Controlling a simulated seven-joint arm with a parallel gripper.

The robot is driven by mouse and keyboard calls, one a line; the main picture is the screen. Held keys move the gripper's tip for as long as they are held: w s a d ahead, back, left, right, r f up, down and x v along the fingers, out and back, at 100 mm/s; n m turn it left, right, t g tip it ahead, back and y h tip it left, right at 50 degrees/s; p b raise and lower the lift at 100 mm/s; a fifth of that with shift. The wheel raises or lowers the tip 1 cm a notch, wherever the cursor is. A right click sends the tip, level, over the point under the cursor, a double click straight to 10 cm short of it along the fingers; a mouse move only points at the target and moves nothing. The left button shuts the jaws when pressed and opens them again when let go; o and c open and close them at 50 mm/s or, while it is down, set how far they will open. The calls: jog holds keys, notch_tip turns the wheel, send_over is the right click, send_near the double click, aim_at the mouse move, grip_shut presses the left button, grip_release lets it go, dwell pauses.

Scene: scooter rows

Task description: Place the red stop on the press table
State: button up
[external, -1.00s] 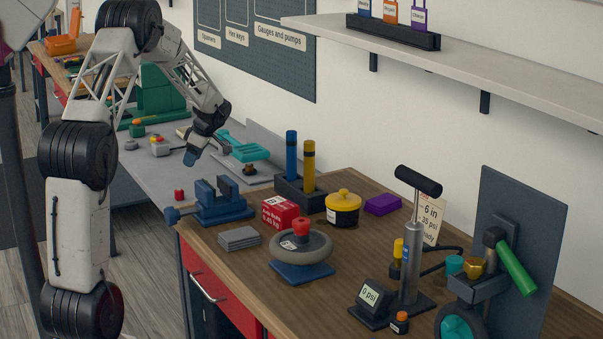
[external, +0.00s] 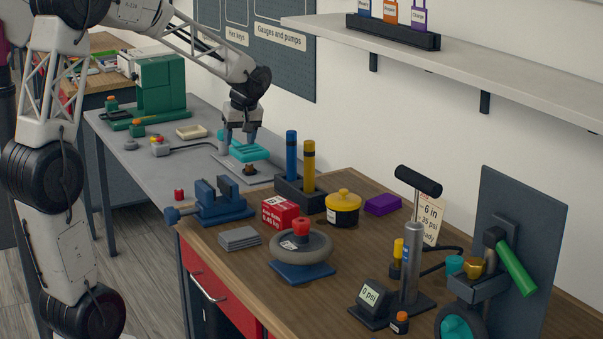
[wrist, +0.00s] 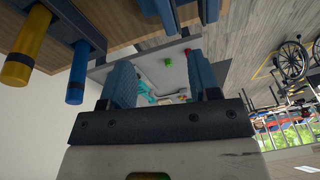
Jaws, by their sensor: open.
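A small red cylinder (external: 179,194), which looks like the red stop, stands near the front edge of the grey press table (external: 185,172), left of the blue vise. The green press (external: 160,87) is at the far end of that table. My gripper (external: 240,139) is open and points down just above a turquoise tool (external: 250,154) on a grey plate, well behind and right of the red cylinder. I cannot tell whether the fingers touch the tool. In the wrist view the two blue fingers (wrist: 165,75) are apart, with turquoise partly visible between them.
Tall blue (external: 291,155) and yellow (external: 308,165) posts rise right of my gripper. A shallow cream tray (external: 191,132) and a small button box (external: 160,147) lie left of it.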

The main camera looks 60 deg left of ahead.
jog(key=s+d+r+m+t, duration=0.1)
jog(key=s+d+r+m, duration=0.15)
jog(key=d, duration=0.35)
jog(key=s+d+r+m, duration=0.1)
jog(key=s+d+m, duration=0.15)
jog(key=d, duration=0.45)
jog(key=s+d+f+m+t+h, duration=0.2)
jog(key=s+d+m, duration=0.9)
jog(key=s+d, duration=0.8)
jog(key=shift+s+d+m+h, duration=0.35)
jog(key=shift+s+h, duration=0.15)
jog(key=shift+s, duration=0.25)
